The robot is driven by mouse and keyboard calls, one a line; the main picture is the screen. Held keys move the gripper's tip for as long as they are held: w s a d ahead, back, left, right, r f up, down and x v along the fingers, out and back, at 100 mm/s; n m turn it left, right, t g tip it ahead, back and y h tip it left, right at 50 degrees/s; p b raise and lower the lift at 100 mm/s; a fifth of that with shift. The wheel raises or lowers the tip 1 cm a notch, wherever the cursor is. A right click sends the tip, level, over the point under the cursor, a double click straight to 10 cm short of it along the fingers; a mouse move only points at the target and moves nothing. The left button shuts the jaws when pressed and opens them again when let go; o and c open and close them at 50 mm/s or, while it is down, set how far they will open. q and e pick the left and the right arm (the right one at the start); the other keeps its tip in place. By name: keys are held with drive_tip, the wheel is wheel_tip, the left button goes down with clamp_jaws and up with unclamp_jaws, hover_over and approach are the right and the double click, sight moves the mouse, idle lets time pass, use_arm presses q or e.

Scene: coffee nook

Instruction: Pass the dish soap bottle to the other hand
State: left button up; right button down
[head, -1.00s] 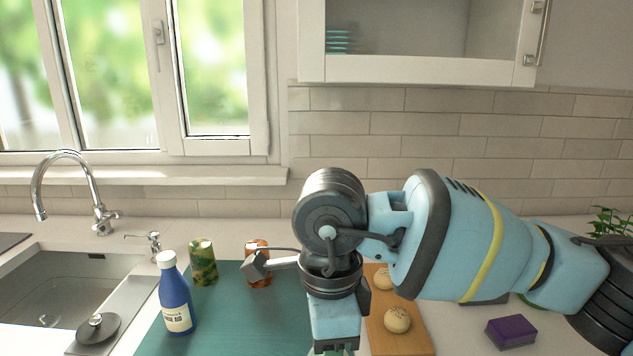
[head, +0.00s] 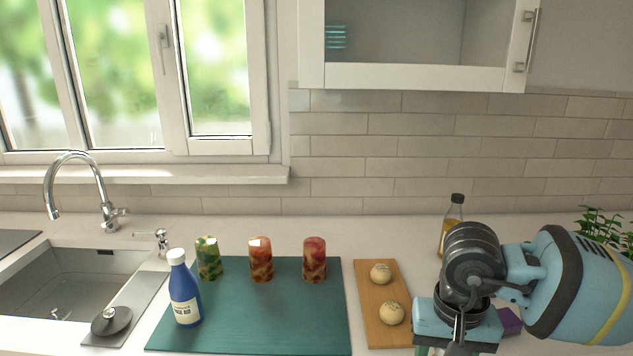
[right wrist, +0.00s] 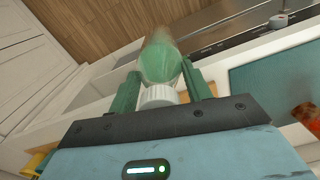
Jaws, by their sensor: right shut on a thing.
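In the right wrist view, my right gripper (right wrist: 163,78) is shut on a translucent green bottle (right wrist: 160,60) with a white ribbed cap (right wrist: 158,96), which I take to be the dish soap bottle. The cap points towards the palm, and the far end of the bottle is blurred. In the head view, my right gripper (head: 452,350) is at the bottom edge, right of the wooden board, with its fingers mostly cut off. The held bottle cannot be made out there. My left gripper is in neither view.
A blue bottle (head: 184,292) with a white cap stands on the teal mat (head: 265,325). Three patterned jars, the middle one (head: 261,260) among them, stand at its back. A wooden board (head: 375,335) holds two buns. An amber bottle (head: 453,222) stands behind my right arm. The sink (head: 75,285) is left.

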drive_tip(key=shift+s+d+f+n, duration=0.2)
drive_tip(key=shift+s+d+n, duration=0.05)
drive_tip(key=shift+d+n, duration=0.4)
drive_tip(key=shift+s+d+f+n, duration=0.15)
drive_tip(key=shift+s+d+n, duration=0.05)
drive_tip(key=shift+d+n, duration=0.4)
drive_tip(key=shift+a, duration=0.1)
